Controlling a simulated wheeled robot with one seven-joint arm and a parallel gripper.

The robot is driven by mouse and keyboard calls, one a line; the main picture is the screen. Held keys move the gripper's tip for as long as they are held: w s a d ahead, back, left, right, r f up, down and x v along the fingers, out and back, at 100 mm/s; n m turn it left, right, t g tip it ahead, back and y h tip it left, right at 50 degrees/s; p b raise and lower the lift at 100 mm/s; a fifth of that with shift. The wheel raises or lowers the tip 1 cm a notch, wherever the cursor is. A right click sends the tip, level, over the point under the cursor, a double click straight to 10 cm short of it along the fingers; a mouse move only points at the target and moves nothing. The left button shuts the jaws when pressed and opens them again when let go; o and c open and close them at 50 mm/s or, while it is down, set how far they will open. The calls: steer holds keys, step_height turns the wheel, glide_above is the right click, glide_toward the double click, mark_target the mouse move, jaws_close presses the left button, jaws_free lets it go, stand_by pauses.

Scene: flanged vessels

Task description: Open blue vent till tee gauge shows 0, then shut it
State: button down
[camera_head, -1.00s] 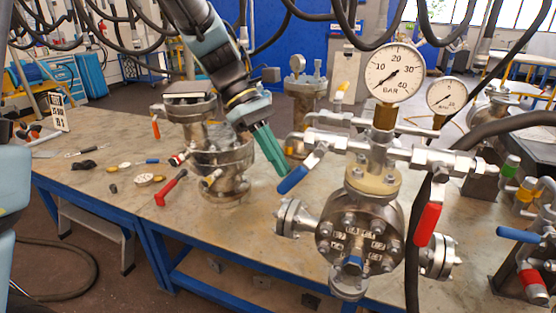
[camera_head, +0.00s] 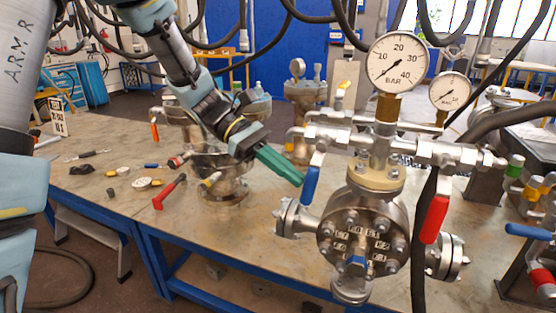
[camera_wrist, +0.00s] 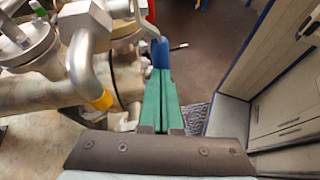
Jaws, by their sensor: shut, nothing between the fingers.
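The blue vent handle (camera_head: 311,185) hangs nearly straight down from the left end of the tee's valve (camera_head: 322,135). The large tee gauge (camera_head: 399,60) has its needle at the lower left, near the zero end of its scale. My gripper (camera_head: 301,181) has green fingers shut together, with nothing between them. Its tips are at the left side of the blue handle and seem to touch it. In the wrist view, the blue handle (camera_wrist: 160,52) is just beyond the tips of my gripper (camera_wrist: 157,72).
A red handle (camera_head: 435,218) hangs on the tee's right side, below a smaller gauge (camera_head: 450,90). The flanged vessel (camera_head: 360,235) stands below the tee. Another flanged vessel (camera_head: 225,180) stands at left, near a red-handled tool (camera_head: 170,192) on the bench (camera_head: 110,208).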

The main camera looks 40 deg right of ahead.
steer(key=shift+s+d+f+g+h, duration=0.3)
steer(key=shift+s+g, duration=0.1)
steer(key=shift+g, duration=0.4)
steer(key=f+b+v, duration=0.1)
steer(key=v, duration=1.3)
steer(key=shift+b, duration=0.4)
